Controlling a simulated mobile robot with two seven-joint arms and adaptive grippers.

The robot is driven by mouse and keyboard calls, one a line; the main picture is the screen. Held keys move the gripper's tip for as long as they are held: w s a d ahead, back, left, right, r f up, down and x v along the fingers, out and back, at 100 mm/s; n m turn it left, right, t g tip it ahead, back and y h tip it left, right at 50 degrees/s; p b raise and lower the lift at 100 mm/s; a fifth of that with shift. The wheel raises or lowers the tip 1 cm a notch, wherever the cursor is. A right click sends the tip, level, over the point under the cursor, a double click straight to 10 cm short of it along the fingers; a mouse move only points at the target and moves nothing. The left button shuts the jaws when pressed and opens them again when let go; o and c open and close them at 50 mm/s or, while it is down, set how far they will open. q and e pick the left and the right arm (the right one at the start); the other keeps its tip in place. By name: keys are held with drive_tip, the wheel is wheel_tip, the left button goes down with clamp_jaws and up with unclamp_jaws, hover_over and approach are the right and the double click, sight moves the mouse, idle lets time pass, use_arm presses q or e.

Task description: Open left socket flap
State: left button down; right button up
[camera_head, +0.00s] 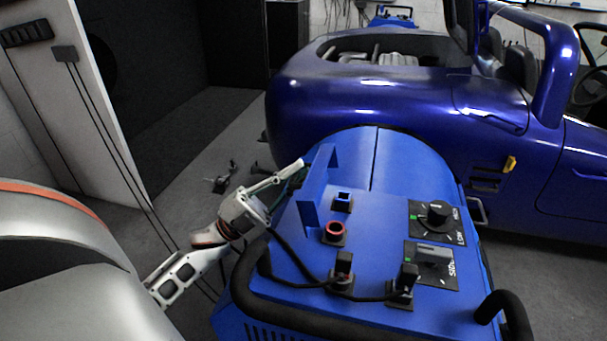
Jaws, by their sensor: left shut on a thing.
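A blue machine (385,215) stands in front of me. My right gripper is not in view.
Two black sockets (343,270) (405,285) with black cables sit at the panel's front. Right of them are two dials (437,214) (434,256). A black handle (505,312) is at the front right. A blue car (400,95) stands close behind.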

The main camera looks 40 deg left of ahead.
use_arm(q)
drive_tip(key=shift+a+f+t, duration=0.15)
drive_tip(key=shift+t, duration=0.15)
drive_tip(key=c, duration=2.4)
unclamp_jaws()
drive_tip(key=shift+c, duration=0.2)
drive_tip(key=v, duration=1.2)
